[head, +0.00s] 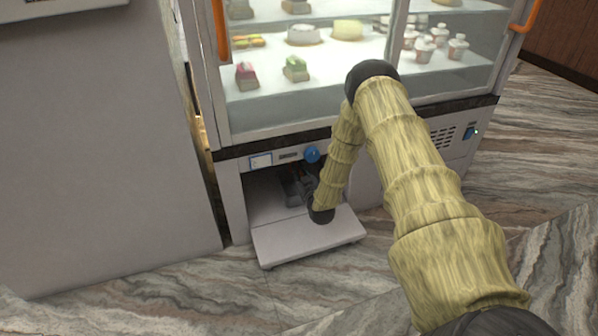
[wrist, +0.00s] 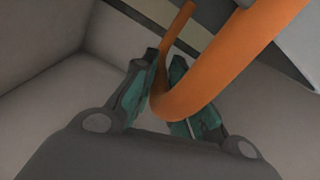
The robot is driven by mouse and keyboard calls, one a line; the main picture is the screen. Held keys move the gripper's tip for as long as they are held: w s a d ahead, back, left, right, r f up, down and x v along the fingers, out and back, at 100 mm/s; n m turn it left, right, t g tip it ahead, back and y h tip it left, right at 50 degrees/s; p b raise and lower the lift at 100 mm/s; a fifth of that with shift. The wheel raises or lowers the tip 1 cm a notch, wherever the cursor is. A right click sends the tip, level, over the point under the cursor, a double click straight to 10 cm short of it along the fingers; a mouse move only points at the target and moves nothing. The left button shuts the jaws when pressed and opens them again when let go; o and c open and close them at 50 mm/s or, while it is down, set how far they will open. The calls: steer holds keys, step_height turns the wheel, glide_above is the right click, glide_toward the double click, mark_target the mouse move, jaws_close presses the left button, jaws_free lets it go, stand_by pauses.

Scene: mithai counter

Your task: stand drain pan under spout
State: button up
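In the head view my arm reaches down into the open bay at the base of the display counter, and my gripper (head: 292,188) shows dark and small inside it. In the wrist view an orange bent tube (wrist: 222,72) runs between the fingers of my gripper (wrist: 165,60), close against the pads. The fingertips lean together, but whether they clamp the tube is unclear. I cannot tell whether this tube is the spout. A pale flat panel (head: 307,238) lies low in front of the bay; I cannot tell whether it is a lowered flap or the drain pan.
The glass display case (head: 330,115) holds sweets and cups above the bay. A blue knob (head: 312,155) sits above the opening. A grey cabinet (head: 100,150) stands close on the left. Pale bay walls (wrist: 45,110) enclose my gripper. Marble floor (head: 545,170) is clear on the right.

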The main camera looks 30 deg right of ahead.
steer(key=shift+r, duration=0.1)
stand_by(0.3)
